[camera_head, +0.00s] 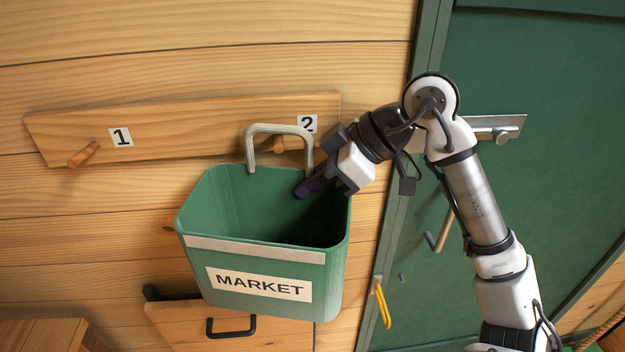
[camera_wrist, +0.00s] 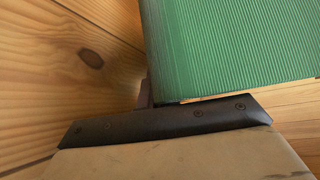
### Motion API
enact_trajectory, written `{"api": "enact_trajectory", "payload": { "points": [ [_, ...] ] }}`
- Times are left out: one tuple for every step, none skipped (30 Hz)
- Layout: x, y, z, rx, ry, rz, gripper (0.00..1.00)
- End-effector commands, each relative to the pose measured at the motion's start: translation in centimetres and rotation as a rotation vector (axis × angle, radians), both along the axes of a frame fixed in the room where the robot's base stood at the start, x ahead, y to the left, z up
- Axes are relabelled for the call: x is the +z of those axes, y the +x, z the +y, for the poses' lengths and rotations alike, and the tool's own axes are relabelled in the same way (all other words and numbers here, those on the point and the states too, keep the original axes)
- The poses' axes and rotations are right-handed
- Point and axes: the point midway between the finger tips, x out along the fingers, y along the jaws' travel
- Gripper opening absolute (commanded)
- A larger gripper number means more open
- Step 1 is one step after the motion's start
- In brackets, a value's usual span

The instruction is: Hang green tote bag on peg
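The green tote bag (camera_head: 268,252), a stiff bin shape labelled MARKET, is upright and slightly tilted in front of the wooden wall in the head view. Its pale handle loop (camera_head: 279,129) stands up at its back edge. Peg 2 (camera_head: 290,143) shows inside the loop, below its top bar; I cannot tell whether it passes through. Peg 1 (camera_head: 83,154) is bare. My gripper (camera_head: 306,188) reaches over the bag's right side, its dark fingers overlapping the opening. The wrist view shows ribbed green bag wall (camera_wrist: 235,45) beside a dark finger; the grip itself is hidden.
The wooden peg board (camera_head: 190,128) bears number labels 1 and 2. A green door (camera_head: 540,130) with a metal handle is at right. A wooden panel with a black handle (camera_head: 231,333) is below the bag.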

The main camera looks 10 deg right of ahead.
Motion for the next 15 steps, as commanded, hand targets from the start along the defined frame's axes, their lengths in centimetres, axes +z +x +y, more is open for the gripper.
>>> {"api": "enact_trajectory", "payload": {
  "points": [
    [-0.15, 0.16, 0.0, -0.003, 0.001, 0.005, 0.0],
    [-0.15, 0.16, 0.0, -0.003, 0.001, 0.005, 0.0],
    [-0.15, 0.16, 0.0, -0.003, 0.001, 0.005, 0.0],
    [-0.16, 0.17, 0.01, -0.003, 0.001, 0.005, 0.0],
    [-0.16, 0.17, 0.01, -0.003, 0.001, 0.005, 0.0],
    [-0.16, 0.17, 0.01, -0.003, 0.001, 0.005, 0.07],
    [-0.16, 0.17, 0.01, -0.003, 0.001, 0.005, 0.11],
    [-0.17, 0.17, 0.01, -0.003, 0.001, 0.005, 0.15],
    [-0.17, 0.18, 0.01, -0.003, 0.001, 0.005, 0.2],
    [-0.17, 0.18, 0.01, -0.003, 0.001, 0.005, 0.24],
    [-0.17, 0.18, 0.01, -0.003, 0.001, 0.005, 0.28],
    [-0.18, 0.18, 0.02, -0.003, 0.001, 0.005, 0.3],
    [-0.18, 0.18, 0.02, -0.003, 0.001, 0.005, 0.3],
    [-0.18, 0.18, 0.02, -0.003, 0.001, 0.005, 0.3],
    [-0.18, 0.19, 0.02, -0.003, 0.001, 0.005, 0.3]
  ]
}}
